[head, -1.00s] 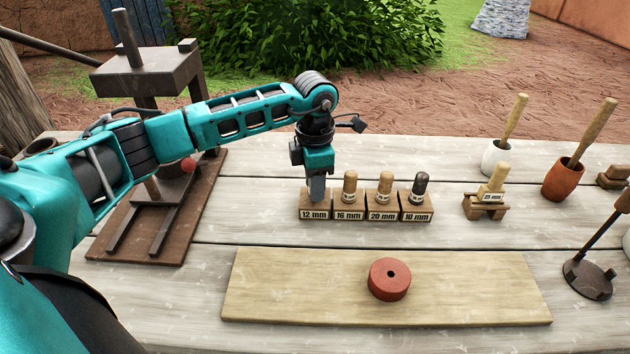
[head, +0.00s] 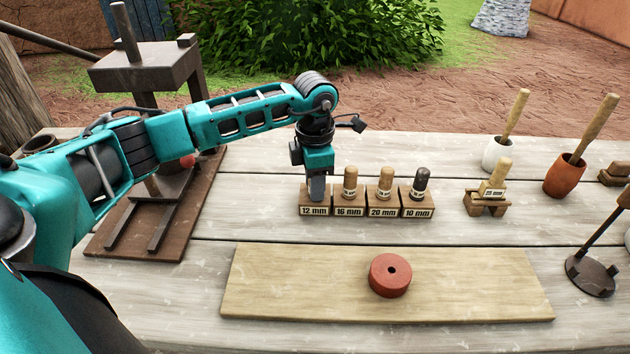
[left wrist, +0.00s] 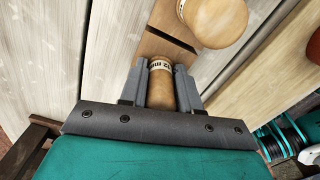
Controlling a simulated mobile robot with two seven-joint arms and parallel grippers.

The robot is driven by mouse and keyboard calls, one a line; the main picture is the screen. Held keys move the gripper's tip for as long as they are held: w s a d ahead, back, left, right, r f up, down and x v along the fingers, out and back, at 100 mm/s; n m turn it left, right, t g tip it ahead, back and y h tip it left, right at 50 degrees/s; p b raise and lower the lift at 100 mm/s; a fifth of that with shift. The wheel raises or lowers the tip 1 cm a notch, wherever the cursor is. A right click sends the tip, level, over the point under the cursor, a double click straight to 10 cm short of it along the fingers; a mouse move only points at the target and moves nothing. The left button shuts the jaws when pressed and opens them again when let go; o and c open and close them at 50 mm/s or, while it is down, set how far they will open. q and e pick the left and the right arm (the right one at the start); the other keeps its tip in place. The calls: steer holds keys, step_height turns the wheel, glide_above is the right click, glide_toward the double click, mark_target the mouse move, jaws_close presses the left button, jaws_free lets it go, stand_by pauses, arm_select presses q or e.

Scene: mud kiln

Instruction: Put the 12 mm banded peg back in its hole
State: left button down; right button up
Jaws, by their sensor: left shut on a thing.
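My left gripper (head: 317,195) points down at the block labelled 12 mm (head: 314,211), the leftmost of a row of peg blocks. It is shut on the 12 mm banded peg (left wrist: 161,88), a wooden peg with a pale printed band, seen between the fingers in the left wrist view. The peg is hidden behind the fingers in the head view. It stands over or in the 12 mm block; its lower end is hidden, so I cannot tell how deep it sits. My right gripper is not in view.
Close to the right stand the 16 mm (head: 349,211), 20 mm (head: 383,211) and 10 mm (head: 417,211) blocks, each with a peg. Another labelled peg (head: 492,190) rests on a small stand. A press (head: 150,72) stands left.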

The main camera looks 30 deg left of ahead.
arm_select(q)
steer(key=c, duration=0.7)
jaws_free()
steer(key=shift+c, duration=0.2)
step_height(320, 180, up, 12)
steer(key=shift+f+p, duration=0.15)
steer(key=shift+p, duration=0.15)
steer(key=shift+r, duration=0.6)
steer(key=shift+f, duration=0.1)
